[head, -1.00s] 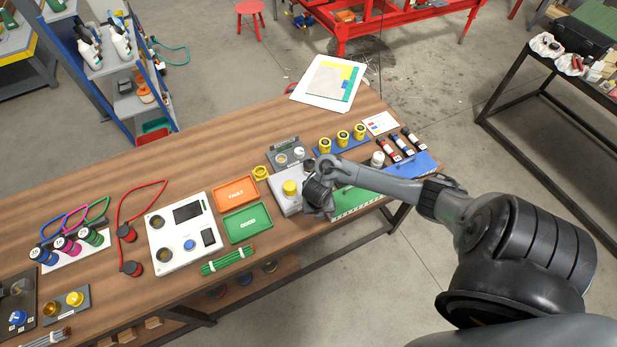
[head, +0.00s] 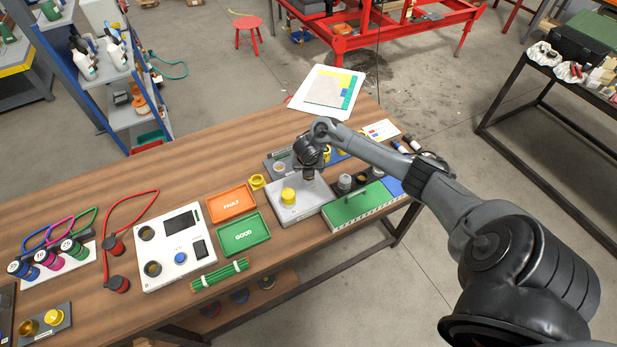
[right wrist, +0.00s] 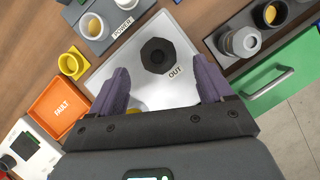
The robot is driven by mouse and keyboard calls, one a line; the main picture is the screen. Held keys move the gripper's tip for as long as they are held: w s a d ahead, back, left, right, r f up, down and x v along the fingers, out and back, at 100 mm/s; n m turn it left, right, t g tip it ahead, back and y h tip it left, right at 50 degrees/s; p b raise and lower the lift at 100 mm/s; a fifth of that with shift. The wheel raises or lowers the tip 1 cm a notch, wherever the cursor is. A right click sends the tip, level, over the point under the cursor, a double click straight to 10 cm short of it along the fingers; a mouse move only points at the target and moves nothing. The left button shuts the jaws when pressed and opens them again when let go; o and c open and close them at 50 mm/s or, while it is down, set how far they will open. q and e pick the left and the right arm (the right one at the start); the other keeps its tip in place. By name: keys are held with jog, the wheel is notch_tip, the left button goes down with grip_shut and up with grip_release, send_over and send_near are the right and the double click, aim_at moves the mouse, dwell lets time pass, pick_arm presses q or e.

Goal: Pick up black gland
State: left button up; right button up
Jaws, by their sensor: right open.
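The black gland (right wrist: 157,55) is a dark faceted piece with a round opening. In the head view the right gripper (head: 309,163) hangs over the far right part of the plate. A yellow gland (head: 289,195) stands on the plate's near left part. My left gripper is not in view.
Orange FAULT tray (head: 232,202) and green GOOD tray (head: 243,235) lie left of the plate. A yellow cup (head: 257,182) is close beside it. A grey POWER panel (right wrist: 121,28) is behind. A green case (head: 359,206) with a handle and a dark holder (right wrist: 240,41) are at right.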

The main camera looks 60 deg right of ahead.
jog(key=shift+b+x, duration=0.6)
jog(key=shift+x, duration=1.9)
jog(key=shift+w, duration=0.1)
jog(key=c, duration=1.2)
jog(key=shift+r, duration=0.15)
jog(key=shift+r, duration=0.75)
notch_tip(320, 180, up, 3)
jog(key=shift+f+p, duration=0.2)
jog(key=shift+p, duration=0.25)
jog(key=shift+s+d+r+p, duration=0.15)
jog(key=shift+s+d+r, duration=0.5)
jog(key=shift+s+r, duration=0.8)
jog(key=shift+s+d+r+p, duration=0.15)
jog(key=shift+s+d+r, duration=0.6)
jog(key=shift+s, duration=1.45)
jog(key=shift+s+d+r+p, duration=0.15)
jog(key=shift+s+d+r, duration=0.4)
jog(key=shift+s+r, duration=0.95)
